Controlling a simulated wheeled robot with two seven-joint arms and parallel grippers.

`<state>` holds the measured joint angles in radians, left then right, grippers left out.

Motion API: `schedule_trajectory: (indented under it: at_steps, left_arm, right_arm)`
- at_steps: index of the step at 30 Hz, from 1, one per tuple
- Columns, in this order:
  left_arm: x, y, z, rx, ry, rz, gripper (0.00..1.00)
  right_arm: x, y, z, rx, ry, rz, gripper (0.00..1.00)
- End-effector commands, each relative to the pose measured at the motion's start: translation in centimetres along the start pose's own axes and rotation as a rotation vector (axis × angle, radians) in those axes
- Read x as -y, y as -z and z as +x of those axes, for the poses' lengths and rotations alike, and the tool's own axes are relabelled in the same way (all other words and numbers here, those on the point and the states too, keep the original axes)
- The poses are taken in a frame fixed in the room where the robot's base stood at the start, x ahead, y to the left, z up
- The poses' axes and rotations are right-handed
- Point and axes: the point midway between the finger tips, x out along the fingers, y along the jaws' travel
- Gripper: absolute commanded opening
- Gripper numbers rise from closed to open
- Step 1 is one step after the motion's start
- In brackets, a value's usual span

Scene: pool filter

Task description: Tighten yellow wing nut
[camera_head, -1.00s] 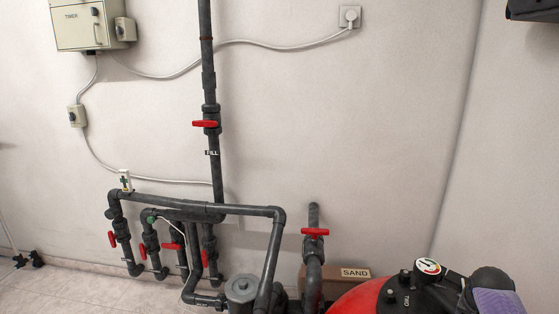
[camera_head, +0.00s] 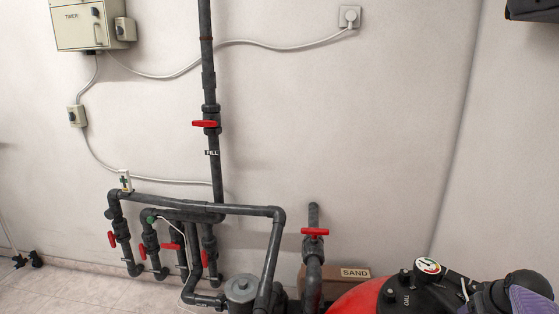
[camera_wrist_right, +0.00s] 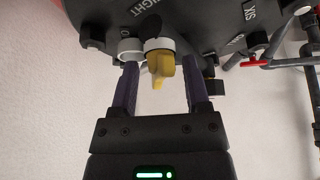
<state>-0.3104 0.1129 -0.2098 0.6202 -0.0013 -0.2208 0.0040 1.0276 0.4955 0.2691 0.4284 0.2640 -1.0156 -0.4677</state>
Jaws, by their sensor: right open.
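The yellow wing nut (camera_wrist_right: 159,70) shows in the right wrist view, hanging below a white collar on the black filter head (camera_wrist_right: 180,25). My right gripper (camera_wrist_right: 161,78) is open, with one dark purple finger to each side of the wing nut. A gap shows on both sides, so the fingers look apart from it. Depth between fingertips and nut is hard to judge. In the head view, the wing nut is not visible. My right arm (camera_head: 520,288) comes in at the lower right, beside the black filter head (camera_head: 405,290). My left gripper is not in view.
The red filter tank (camera_head: 355,300) carries a pressure gauge (camera_head: 428,266). A second white collar (camera_wrist_right: 130,47) sits left of the nut. Pipes with red valve handles (camera_wrist_right: 254,62) stand to the right. A SAND box (camera_head: 354,273) is behind the tank.

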Motion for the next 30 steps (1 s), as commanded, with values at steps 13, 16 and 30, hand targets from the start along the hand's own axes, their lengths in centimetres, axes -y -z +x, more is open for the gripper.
schedule_trajectory:
  at_steps: [13,16,30]
  left_arm:
    - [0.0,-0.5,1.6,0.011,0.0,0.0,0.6]
    - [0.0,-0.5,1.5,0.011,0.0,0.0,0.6]
    - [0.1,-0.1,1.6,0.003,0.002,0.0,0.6]
  right_arm:
    - [0.0,-1.0,1.8,0.0,-0.001,0.0,0.6]
    - [0.0,-0.9,1.7,0.0,-0.001,0.0,0.6]
    - [-0.1,-0.9,1.7,0.0,-0.003,0.0,0.0]
